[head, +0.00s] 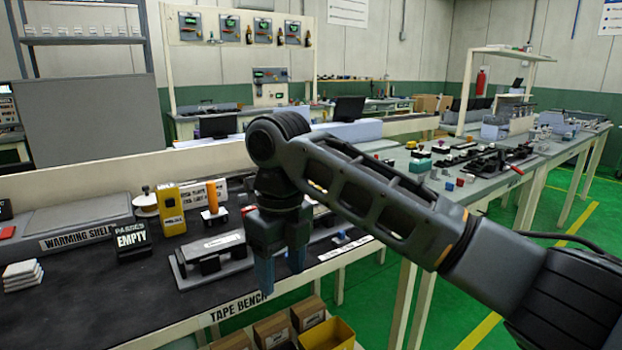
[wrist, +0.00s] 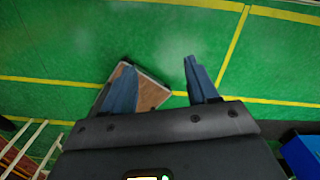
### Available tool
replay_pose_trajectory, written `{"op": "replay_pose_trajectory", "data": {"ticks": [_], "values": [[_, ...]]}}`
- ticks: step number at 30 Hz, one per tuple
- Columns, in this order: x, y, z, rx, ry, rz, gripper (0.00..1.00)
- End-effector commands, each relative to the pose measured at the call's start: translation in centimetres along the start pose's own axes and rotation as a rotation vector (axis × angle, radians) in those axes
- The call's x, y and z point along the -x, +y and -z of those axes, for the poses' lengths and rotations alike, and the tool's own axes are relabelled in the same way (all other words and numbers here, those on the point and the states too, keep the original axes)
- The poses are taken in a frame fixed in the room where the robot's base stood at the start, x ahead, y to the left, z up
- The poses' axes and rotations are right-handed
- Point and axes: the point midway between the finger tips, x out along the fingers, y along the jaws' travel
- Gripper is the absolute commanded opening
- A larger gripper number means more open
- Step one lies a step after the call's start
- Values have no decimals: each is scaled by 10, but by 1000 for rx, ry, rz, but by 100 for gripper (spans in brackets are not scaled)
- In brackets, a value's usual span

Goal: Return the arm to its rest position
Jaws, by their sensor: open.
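My gripper (head: 280,272) hangs at the end of my arm (head: 375,195), which reaches in from the right side of the head view. Its two blue fingers point down in front of the tape bench (head: 110,305), near its front edge. In the wrist view my gripper (wrist: 160,80) has its fingers spread wide apart, with nothing between them. Green floor with yellow lines shows beyond the fingertips. A brown, box-like thing (wrist: 152,95) shows partly behind the left finger. My arm and gripper hide part of the bench.
The bench holds a warming shelf (head: 80,215), an "EMPTY" sign (head: 131,238), a yellow device (head: 171,208) and a grey fixture (head: 213,258). Cardboard boxes (head: 271,330) and a yellow bin (head: 327,335) stand below its front edge. Another bench with several small parts extends at right.

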Motion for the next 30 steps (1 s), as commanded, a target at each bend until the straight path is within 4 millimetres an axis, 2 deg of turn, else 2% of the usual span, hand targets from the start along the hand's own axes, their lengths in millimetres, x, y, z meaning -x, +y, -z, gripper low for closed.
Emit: {"op": "replay_pose_trajectory", "data": {"ticks": [8,17,23,30], "values": [[-25,20,-6,-83,-63,-62,58],[-64,59,-16,-265,-176,-194,58],[-99,102,-21,-512,-285,-371,58],[-133,148,-17,-938,-399,-656,58]]}}
